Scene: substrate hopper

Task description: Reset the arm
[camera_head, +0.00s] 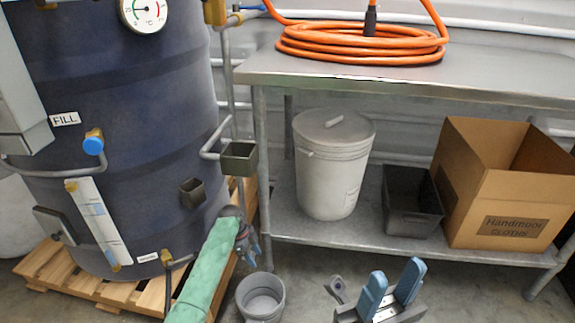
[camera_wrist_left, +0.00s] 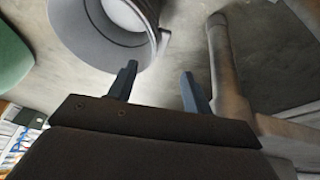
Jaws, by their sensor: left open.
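My left gripper (camera_head: 248,255) is beside the lower right of the dark blue drum (camera_head: 130,150), with its fingers pointing down. Its two fingers stand apart and empty in the left wrist view (camera_wrist_left: 158,72). A grey bucket (camera_head: 261,299) stands on the floor just in front of it in the head view; the bucket also shows beyond the fingers in the left wrist view (camera_wrist_left: 110,40), apart from them. My right gripper (camera_head: 394,272) is at the bottom centre-right, in front of the shelf table. Its blue fingers are spread with nothing between them.
The drum stands on a wooden pallet (camera_head: 90,288). The steel table (camera_head: 470,82) carries an orange hose (camera_head: 360,45). Its lower shelf (camera_head: 310,222) holds a lidded white bucket (camera_head: 333,170), a black bin (camera_head: 411,205) and a cardboard box (camera_head: 490,200). A table leg (camera_wrist_left: 220,60) is close right of the left fingers.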

